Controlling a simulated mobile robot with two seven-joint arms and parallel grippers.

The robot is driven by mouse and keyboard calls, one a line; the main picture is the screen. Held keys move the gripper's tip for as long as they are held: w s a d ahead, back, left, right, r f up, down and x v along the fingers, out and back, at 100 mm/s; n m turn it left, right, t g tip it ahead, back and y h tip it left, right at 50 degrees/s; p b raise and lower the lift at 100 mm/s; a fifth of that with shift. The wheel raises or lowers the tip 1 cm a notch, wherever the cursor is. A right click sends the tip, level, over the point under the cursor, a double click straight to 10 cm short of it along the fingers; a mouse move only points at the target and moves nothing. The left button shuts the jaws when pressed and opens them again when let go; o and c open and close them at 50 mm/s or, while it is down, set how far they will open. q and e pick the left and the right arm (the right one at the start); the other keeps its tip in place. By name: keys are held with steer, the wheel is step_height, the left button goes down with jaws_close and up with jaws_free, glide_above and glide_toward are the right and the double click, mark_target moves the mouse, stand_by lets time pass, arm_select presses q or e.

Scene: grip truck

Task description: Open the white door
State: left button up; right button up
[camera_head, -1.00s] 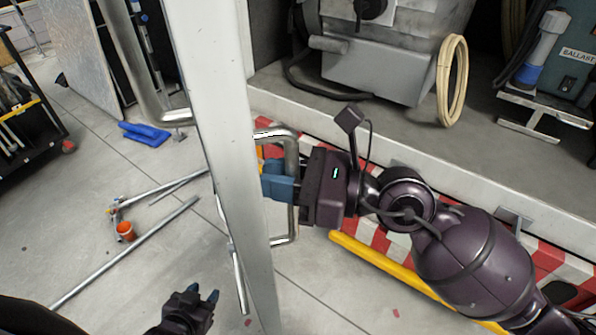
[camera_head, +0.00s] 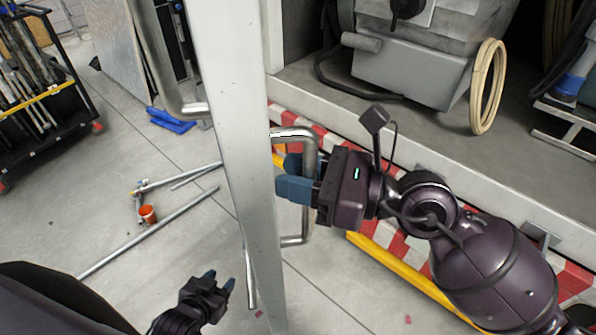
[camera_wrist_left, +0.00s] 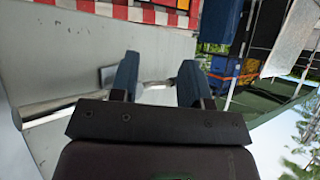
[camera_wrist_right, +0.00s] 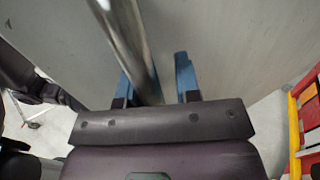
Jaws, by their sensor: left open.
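The white door (camera_head: 235,140) stands nearly edge-on in the middle of the head view, swung away from the truck's side. A metal D-shaped handle (camera_head: 307,215) is on its right face. My right gripper (camera_head: 293,176) is at this handle with its blue fingers spread. In the right wrist view the handle bar (camera_wrist_right: 135,45) runs between the fingers, nearer the left one. My left gripper (camera_head: 222,280) is low on the door's other side, open and empty, near a metal bar (camera_head: 250,285) along that face. Its spread fingers show in the left wrist view (camera_wrist_left: 157,80).
The truck bed (camera_head: 400,125) with grey machinery (camera_head: 415,65) is at the right. A yellow rail (camera_head: 385,265) runs below it. A black cart (camera_head: 45,90) stands at far left.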

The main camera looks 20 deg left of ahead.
steer(key=shift+s+r, duration=0.1)
steer(key=d+b, duration=0.3)
steer(key=d, duration=0.7)
steer(key=shift+w+d, duration=0.25)
steer(key=shift+d, duration=0.15)
steer(key=shift+o, duration=0.3)
